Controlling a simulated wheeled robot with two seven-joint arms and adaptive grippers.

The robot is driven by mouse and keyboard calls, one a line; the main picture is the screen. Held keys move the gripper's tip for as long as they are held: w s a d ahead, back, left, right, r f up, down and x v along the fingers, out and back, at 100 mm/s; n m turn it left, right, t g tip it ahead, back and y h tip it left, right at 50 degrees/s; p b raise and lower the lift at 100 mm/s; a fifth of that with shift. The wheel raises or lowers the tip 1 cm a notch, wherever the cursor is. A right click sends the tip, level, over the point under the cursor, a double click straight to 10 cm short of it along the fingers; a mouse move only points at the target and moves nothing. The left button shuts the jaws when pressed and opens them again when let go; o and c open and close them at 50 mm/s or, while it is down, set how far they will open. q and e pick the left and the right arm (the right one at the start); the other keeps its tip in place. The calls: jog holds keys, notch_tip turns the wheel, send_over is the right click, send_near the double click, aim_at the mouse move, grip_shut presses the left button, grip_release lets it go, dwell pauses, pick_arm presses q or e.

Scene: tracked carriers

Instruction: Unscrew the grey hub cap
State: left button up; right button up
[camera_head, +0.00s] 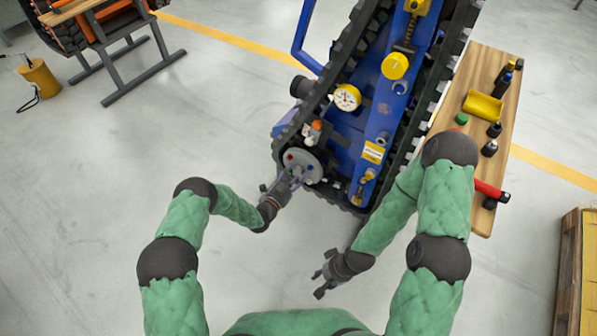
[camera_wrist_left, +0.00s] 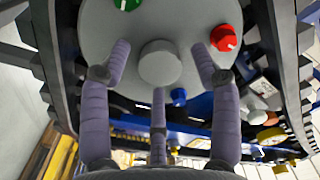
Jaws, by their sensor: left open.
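The grey hub cap (camera_wrist_left: 160,62) is a small round knob at the centre of a grey disc (camera_wrist_left: 105,35), seen in the left wrist view. The disc also carries a green knob (camera_wrist_left: 127,4), a red knob (camera_wrist_left: 224,38) and a blue knob (camera_wrist_left: 178,96). My left gripper (camera_head: 290,181) is in front of this disc at the low end of the blue tracked carrier (camera_head: 347,165). Its three fingers are open and spread around the cap, apart from it in the wrist view. My right gripper (camera_head: 325,274) is open and empty, over bare floor below the carrier.
A pressure gauge (camera_head: 347,97) sits above the disc. A wooden crate (camera_head: 570,270) is at lower right.

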pick_arm(q)
jog(key=m, duration=0.3)
jog(key=shift+m, duration=0.3)
jog(key=m, duration=0.8)
jog(key=shift+m, duration=0.3)
jog(key=m, duration=1.5)
jog(key=shift+m+p, duration=0.3)
jog(key=shift+m, duration=0.1)
